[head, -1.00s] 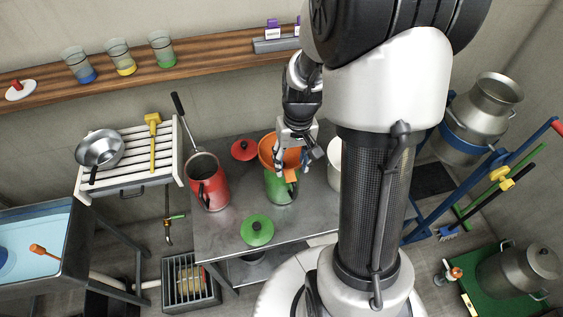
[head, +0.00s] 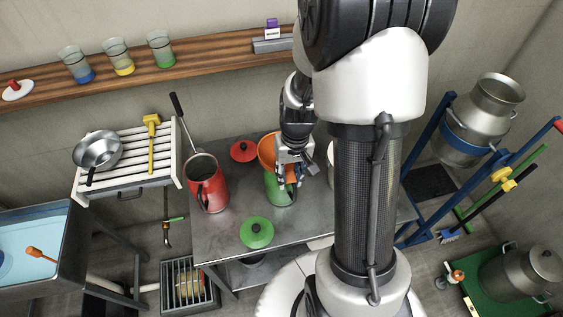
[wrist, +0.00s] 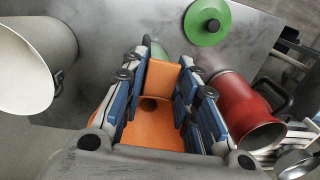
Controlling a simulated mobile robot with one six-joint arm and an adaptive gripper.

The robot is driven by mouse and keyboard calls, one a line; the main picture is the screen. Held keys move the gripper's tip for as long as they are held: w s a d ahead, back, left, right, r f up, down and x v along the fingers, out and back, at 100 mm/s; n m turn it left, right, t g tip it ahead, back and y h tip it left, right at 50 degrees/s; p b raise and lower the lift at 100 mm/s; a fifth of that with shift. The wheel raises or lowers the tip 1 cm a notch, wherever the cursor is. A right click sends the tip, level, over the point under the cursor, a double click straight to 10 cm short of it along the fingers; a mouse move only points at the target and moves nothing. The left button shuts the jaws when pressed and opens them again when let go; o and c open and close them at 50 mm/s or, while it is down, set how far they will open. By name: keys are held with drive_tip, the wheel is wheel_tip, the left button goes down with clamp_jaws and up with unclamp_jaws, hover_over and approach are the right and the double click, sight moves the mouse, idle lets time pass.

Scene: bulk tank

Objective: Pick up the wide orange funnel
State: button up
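The wide orange funnel (head: 267,150) sits in the mouth of a green can (head: 279,190) on the metal table. In the wrist view the funnel (wrist: 150,128) fills the space between my fingers, with its flat orange tab (wrist: 163,74) at their tips. My gripper (head: 291,177) is at the funnel's right side, pointing down. In the wrist view my gripper (wrist: 164,75) has its blue-padded fingers apart, one on each side of the tab. I cannot tell whether the pads touch it. My gripper and arm hide part of the funnel.
A red jug (head: 207,187) stands to the left. A green lid (head: 257,232) and a red lid (head: 243,151) lie on the table (head: 225,240). A pale pot (wrist: 35,62) stands close on the other side, partly behind my arm. A shelf (head: 200,65) runs along the wall behind.

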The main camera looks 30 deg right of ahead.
clamp_jaws()
drive_tip(key=shift+r, duration=0.15)
